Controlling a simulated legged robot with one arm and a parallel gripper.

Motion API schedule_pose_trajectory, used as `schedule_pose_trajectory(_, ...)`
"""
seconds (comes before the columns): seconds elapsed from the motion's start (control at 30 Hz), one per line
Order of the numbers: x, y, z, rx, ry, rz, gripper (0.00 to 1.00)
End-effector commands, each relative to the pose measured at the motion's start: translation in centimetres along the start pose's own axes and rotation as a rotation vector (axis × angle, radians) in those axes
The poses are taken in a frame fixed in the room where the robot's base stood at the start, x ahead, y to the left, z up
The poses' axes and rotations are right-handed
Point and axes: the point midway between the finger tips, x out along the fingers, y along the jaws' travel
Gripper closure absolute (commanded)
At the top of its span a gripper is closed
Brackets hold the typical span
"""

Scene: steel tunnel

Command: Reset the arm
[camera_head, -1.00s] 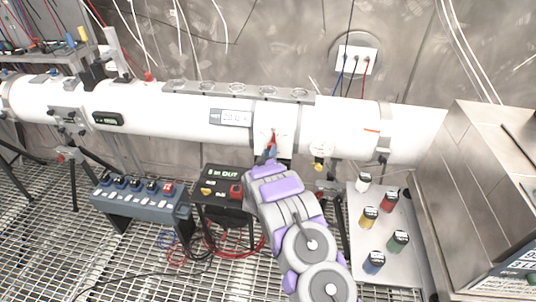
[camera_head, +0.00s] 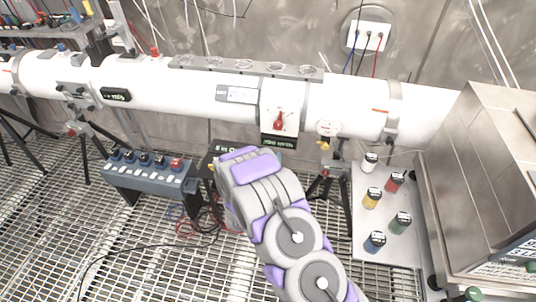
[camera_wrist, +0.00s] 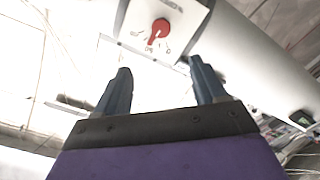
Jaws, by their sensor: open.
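My arm, purple and grey, reaches up from the bottom of the head view. Its gripper end is hidden there behind the arm's own links. In the wrist view my gripper (camera_wrist: 160,92) shows two dark blue fingers spread wide apart with nothing between them. Beyond the fingers is a red knob (camera_wrist: 160,27) on a white plate, apart from them. The same red knob (camera_head: 279,121) shows in the head view on the front of the white tube (camera_head: 180,90), just above my arm.
A control box with several buttons (camera_head: 150,182) stands at left. A black box (camera_head: 226,150) is partly hidden behind my arm. A tray (camera_head: 380,250) with several small coloured jars lies at right, beside a steel cabinet (camera_head: 480,180). Cables lie on the grating.

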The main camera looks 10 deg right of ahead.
Motion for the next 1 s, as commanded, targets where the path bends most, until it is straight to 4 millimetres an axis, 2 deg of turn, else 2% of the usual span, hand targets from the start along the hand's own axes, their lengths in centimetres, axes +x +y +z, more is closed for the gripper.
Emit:
schedule_pose_trajectory(0.27,-0.5,-0.5,-0.2,-0.006,0.000,-0.001,0.29)
schedule_pose_trajectory(0.73,0.0,-0.1,-0.3,0.043,-0.047,-0.039,0.29)
schedule_pose_trajectory(1.0,0.0,-0.3,-3.1,0.237,-0.249,-0.233,0.29)
